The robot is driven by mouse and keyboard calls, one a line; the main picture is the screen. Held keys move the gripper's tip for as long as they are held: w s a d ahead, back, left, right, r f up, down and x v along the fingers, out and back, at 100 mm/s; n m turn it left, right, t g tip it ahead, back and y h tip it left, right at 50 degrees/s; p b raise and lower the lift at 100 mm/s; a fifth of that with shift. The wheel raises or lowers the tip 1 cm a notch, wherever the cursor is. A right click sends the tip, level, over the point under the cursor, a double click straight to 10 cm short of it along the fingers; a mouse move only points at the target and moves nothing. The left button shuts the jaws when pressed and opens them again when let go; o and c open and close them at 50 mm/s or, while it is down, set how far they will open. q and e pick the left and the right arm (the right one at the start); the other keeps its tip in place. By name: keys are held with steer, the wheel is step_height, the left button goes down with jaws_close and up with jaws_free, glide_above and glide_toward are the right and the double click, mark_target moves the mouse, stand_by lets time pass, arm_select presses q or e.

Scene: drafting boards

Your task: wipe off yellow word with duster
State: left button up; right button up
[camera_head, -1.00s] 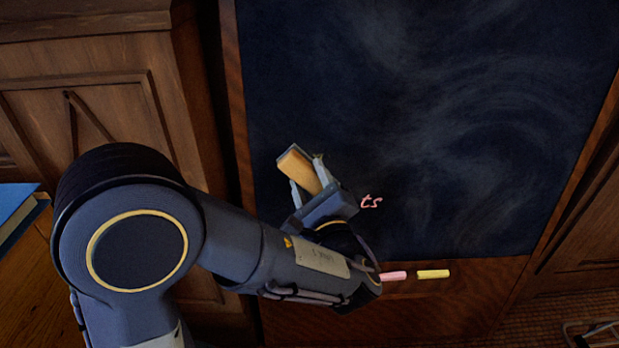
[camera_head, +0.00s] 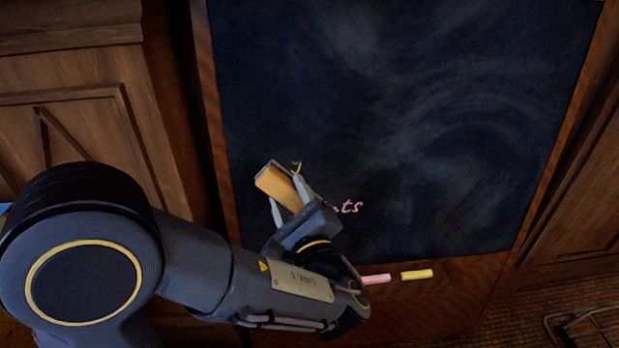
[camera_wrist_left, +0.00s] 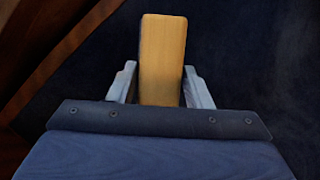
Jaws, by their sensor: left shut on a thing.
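My left gripper (camera_head: 287,200) is shut on the duster (camera_head: 275,184), a wooden block with a grey-blue edge, and holds it at the left part of the dark board (camera_head: 400,110). In the left wrist view the duster (camera_wrist_left: 162,58) stands out between the two fingers (camera_wrist_left: 160,85). A small yellow chalk mark (camera_head: 297,166) shows just beyond the duster's upper right end. The rest of any yellow word is hidden or absent. Pink letters ending in "ts" (camera_head: 350,207) show right of the gripper, partly hidden by it. I cannot tell whether the duster touches the board.
A pink chalk (camera_head: 376,279) and a yellow chalk (camera_head: 416,274) lie on the wooden ledge (camera_head: 470,270) below the board. A wooden frame (camera_head: 217,140) edges the board at left. Wooden panelling (camera_head: 80,85) stands farther left. The upper board is clear except for pale smears.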

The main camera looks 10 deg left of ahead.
mark_target(302, 165)
arm_select(q)
steer(key=w+a+f+b, duration=0.2)
steer(key=w, duration=0.4)
steer(key=shift+w+f, duration=0.15)
steer(key=shift+w, duration=0.2)
steer(key=shift+w+a+f, duration=0.1)
steer(key=shift+w+a, duration=0.05)
steer(key=shift+w, duration=0.35)
steer(key=shift+w+a+f, duration=0.1)
steer(key=shift+w, duration=0.4)
stand_by(0.6)
steer(key=shift+d+r, duration=0.1)
steer(key=shift+d, duration=0.05)
steer(key=shift+w+d, duration=0.25)
steer(key=shift+d, duration=0.7)
steer(key=shift+w+d, duration=0.2)
steer(key=shift+d, duration=0.7)
steer(key=shift+w, duration=0.1)
steer(key=shift+s+a+b, duration=0.25)
steer(key=shift+a+b, duration=0.05)
steer(key=shift+a, duration=0.8)
steer(key=shift+s+a+b, duration=0.2)
steer(key=shift+a+b, duration=0.05)
steer(key=shift+a, duration=0.85)
